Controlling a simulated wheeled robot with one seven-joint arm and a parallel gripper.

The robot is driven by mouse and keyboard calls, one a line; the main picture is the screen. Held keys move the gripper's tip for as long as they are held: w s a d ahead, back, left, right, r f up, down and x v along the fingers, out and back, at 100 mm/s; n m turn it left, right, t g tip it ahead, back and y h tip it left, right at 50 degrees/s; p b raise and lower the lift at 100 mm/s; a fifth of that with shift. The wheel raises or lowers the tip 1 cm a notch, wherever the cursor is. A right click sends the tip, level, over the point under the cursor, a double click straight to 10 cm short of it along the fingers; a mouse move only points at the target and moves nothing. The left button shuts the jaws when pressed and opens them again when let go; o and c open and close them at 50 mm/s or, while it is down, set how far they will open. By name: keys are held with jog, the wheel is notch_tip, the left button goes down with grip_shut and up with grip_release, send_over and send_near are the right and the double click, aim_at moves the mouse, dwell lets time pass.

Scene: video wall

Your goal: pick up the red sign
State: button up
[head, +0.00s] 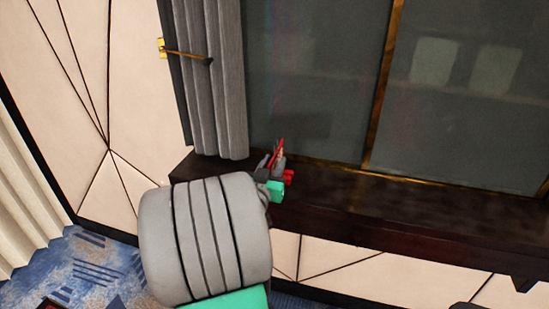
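The red sign (276,151) is small and thin in the head view, at the dark ledge below the window, near the grey curtain's lower end. My gripper (273,163) is right at it, with grey finger parts close around the red. Another red patch shows just below, at the right of my gripper; I cannot tell whether it belongs to the sign. My arm hides part of this area. The gripper is too small and overlapped to tell whether its fingers are shut on the sign.
The dark wooden ledge (400,209) runs right, bare and clear. Behind it stand dark glass panes (312,80) with a brass frame (383,85). A grey curtain (221,85) with a brass tieback hangs at the left. Blue patterned carpet (90,262) lies lower left.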

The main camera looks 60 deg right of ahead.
jog(key=shift+w+d, duration=0.15)
jog(key=shift+d, duration=0.85)
jog(key=shift+a, duration=0.1)
jog(key=shift+c, duration=0.5)
grip_shut()
